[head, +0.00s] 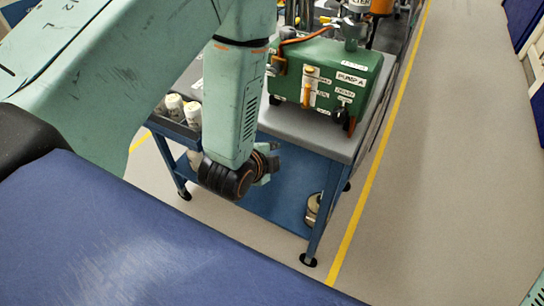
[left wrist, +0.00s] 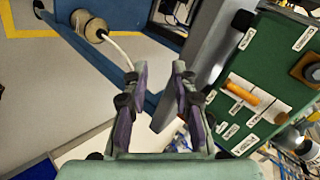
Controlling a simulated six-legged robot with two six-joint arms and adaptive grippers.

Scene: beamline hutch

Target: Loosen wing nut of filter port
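The green pump box (head: 340,72), labelled PUMP A, sits on the grey cart top. It also fills the right of the left wrist view (left wrist: 276,62). Its front carries white labels and a white plate with an orange-yellow tube (left wrist: 243,95). Metal fittings (head: 350,30) stand on top of the pump. I cannot make out a wing nut or tell which fitting is the filter port. My left gripper (head: 268,163) is beside the cart, left of and below the pump. In the left wrist view its fingers (left wrist: 159,76) are apart with nothing between them. My right gripper does not show.
The grey cart top (head: 300,128) has a blue frame and lower shelf (head: 285,190). White-capped bottles (head: 175,106) stand in a tray left of the pump. The floor right of the yellow line (head: 375,165) is clear.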

